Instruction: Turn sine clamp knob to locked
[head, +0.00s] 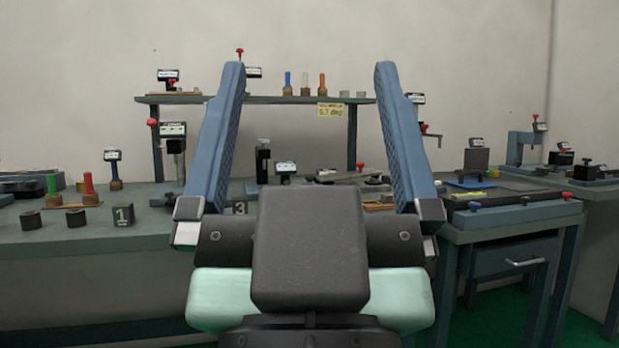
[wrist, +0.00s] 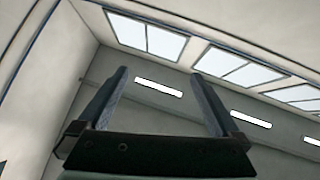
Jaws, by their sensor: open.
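My gripper (head: 310,68) stands upright close in front of the head camera, its two blue-grey fingers wide apart with nothing between them. In the wrist view its fingers (wrist: 160,74) are also apart and empty, pointing up toward the ceiling. I cannot tell which fixture is the sine clamp; the labels are too small to read. Small red knobs show on several fixtures, one on a post at the left (head: 152,122) and one near a flat grey bar (head: 345,176) on the bench behind my gripper. My gripper touches none of them and hides part of the bench.
A long grey bench (head: 100,248) with a raised shelf (head: 270,99) spans the back. A block marked 1 (head: 123,214) and several cylinders stand at its left. A side table (head: 515,212) with a drawer is at the right. Green floor (head: 580,325) shows at lower right.

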